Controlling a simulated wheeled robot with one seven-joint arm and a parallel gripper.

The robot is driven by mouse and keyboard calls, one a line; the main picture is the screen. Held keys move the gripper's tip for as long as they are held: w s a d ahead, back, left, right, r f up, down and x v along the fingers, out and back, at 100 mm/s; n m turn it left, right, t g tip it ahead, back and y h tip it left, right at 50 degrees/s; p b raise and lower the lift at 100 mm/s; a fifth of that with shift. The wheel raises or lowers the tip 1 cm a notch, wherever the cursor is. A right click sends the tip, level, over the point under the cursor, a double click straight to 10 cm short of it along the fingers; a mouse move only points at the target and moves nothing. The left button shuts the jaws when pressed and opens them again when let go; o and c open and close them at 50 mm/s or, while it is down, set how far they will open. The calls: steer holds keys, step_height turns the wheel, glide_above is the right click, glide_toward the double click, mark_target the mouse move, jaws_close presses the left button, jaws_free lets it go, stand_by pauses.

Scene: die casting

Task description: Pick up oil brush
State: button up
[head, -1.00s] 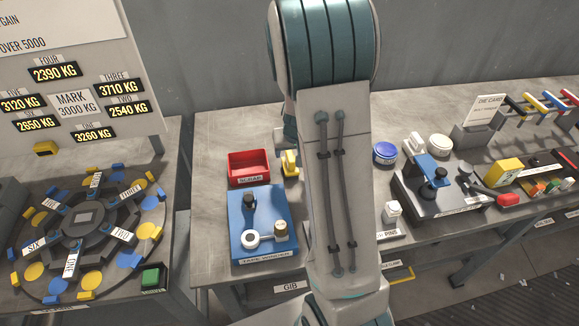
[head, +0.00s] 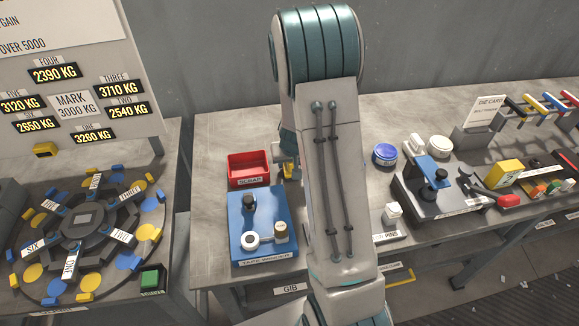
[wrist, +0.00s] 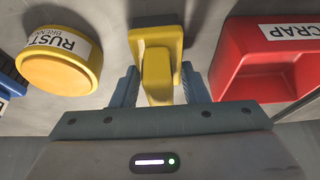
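A yellow piece (wrist: 157,72) with an upright block and a wider back plate is centred in the wrist view. It is probably the oil brush, but I see no label or bristles. It shows partly in the head view (head: 290,171), beside the red scrap tray and partly hidden by my arm. My gripper (wrist: 160,88) is open, with one finger on each side of the yellow block. Narrow gaps seem to show between block and fingers. My arm hides most of the gripper in the head view.
The red scrap tray (wrist: 275,55) is close on the right in the wrist view. A round yellow rust tin (wrist: 60,60) is close on the left. A blue fixture plate (head: 262,212) lies in front of the tray. A wheel of numbered arms (head: 85,220) covers the left table.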

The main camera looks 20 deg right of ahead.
steer(key=shift+c, duration=0.6)
steer(key=shift+r, duration=0.1)
steer(key=shift+r, duration=0.45)
step_height(320, 180, up, 4)
steer(key=shift+f+p, duration=0.2)
steer(key=shift+p, duration=0.1)
steer(key=d+r+b, duration=0.2)
steer(key=d+r, duration=0.4)
steer(key=d, duration=0.5)
steer(key=shift+d+r, duration=0.2)
steer(key=shift+d, duration=0.1)
steer(key=shift+o, duration=1.1)
steer(key=shift+c, duration=0.5)
